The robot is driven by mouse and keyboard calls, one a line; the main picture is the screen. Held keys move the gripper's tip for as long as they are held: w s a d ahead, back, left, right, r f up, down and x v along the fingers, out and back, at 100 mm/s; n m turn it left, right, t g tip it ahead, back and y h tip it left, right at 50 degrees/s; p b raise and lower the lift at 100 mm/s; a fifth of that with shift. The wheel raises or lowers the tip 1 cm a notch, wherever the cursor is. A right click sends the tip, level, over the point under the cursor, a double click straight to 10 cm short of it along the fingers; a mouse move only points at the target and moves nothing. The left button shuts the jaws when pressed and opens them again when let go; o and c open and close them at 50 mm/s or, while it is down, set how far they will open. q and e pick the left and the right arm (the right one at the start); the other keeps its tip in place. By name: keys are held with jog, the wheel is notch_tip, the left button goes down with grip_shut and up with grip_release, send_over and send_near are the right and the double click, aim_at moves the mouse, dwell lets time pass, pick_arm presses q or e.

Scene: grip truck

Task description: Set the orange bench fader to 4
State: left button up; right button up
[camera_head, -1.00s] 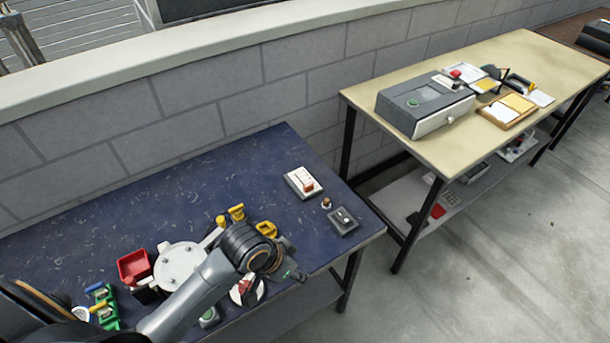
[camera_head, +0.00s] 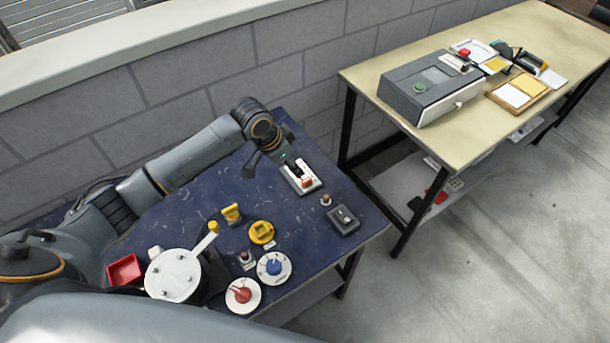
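The orange fader knob (camera_head: 306,182) sits on a white plate (camera_head: 316,187) on the dark blue bench. The knob is near the front end of the plate. My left gripper (camera_head: 273,167) comes in from the left and hangs over the back left of the plate. Its two fingers are spread apart with nothing between them. One finger overlaps the back of the plate in the picture, and I cannot tell if it touches. The scale marks are too small to read. My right gripper is out of view.
A dark switch box (camera_head: 344,220) and a small brown-topped knob (camera_head: 326,200) stand in front of the fader. A red dial (camera_head: 243,291), a blue dial (camera_head: 274,268), yellow parts (camera_head: 262,232) and a red bin (camera_head: 125,270) stand nearer. A wall runs behind.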

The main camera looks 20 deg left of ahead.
aim_at(306, 180)
pick_arm(q)
jog(key=p+x, duration=0.1)
jog(key=x, duration=0.9)
jog(key=shift+w+f, duration=0.35)
jog(key=shift+f, duration=0.15)
jog(key=shift+c, duration=0.6)
grip_shut()
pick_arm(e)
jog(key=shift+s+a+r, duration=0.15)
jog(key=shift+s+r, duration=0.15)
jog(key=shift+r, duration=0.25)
